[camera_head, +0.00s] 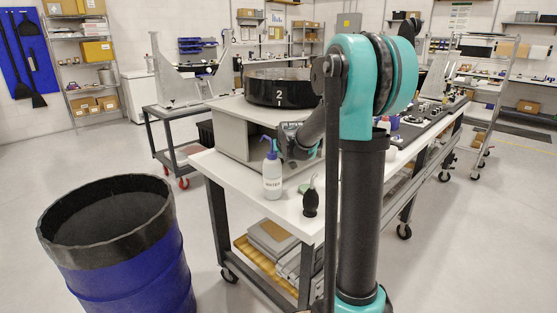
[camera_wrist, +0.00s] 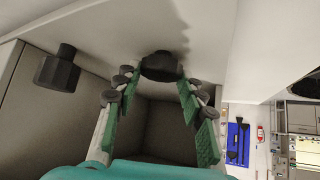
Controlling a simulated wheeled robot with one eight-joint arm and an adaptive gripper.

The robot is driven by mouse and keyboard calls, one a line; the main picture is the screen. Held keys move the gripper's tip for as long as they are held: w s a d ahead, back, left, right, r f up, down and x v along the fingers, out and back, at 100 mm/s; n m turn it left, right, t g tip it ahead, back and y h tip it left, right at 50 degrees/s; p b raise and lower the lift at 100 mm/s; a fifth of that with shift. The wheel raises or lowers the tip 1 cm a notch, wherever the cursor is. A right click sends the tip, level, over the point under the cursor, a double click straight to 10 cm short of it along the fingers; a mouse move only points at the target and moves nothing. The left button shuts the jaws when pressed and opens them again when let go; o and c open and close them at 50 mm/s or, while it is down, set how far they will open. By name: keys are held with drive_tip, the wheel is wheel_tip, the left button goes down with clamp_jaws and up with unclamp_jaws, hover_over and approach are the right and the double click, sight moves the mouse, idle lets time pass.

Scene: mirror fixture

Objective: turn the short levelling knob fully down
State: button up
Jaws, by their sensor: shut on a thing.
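In the wrist view, a dark faceted knob (camera_wrist: 160,66) sits under the grey plate (camera_wrist: 205,40) between my gripper's fingertips. My gripper (camera_wrist: 158,80), with green-padded fingers, is shut on this knob. A second dark knob (camera_wrist: 58,68) at the left looks longer, so the held one appears to be the short knob.
A wash bottle (camera_head: 272,178) and a black bulb blower (camera_head: 310,202) stand near the front corner of the white table (camera_head: 235,172), close to my wrist. A blue drum bin (camera_head: 125,255) stands on the floor at the left. Shelves and carts stand behind.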

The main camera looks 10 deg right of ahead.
drive_tip(key=o, duration=1.2)
drive_tip(key=shift+c, duration=0.2)
drive_tip(key=shift+d+n, duration=0.1)
drive_tip(key=shift+n, duration=0.2)
